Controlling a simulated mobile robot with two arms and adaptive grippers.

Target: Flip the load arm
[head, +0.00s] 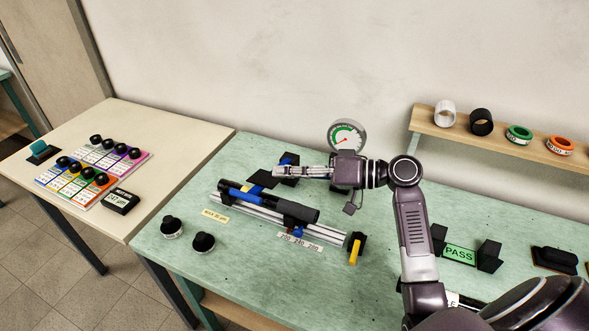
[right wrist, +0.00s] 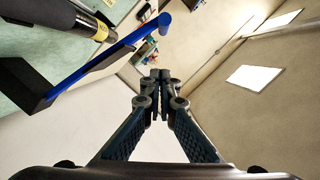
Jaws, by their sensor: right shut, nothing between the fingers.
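A blue arm (right wrist: 92,67), which I take for the load arm, is hinged at a black block (right wrist: 22,85) in the right wrist view and ends in a small upturned tip. In the head view a bit of blue (head: 287,159) shows by a black stand behind my right gripper; most of it is hidden. My right gripper (head: 276,172) is shut and empty, above the table beside the black stand. In the right wrist view its fingertips (right wrist: 156,80) meet, apart from the blue arm. My left gripper is not in view.
A black and blue tube (head: 300,211) lies along a metal rail with a yellow handle (head: 355,248) at its end. A round gauge (head: 346,136) stands behind my right wrist. Two black knobs (head: 203,242) sit front left. A PASS sign (head: 459,253) is at right.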

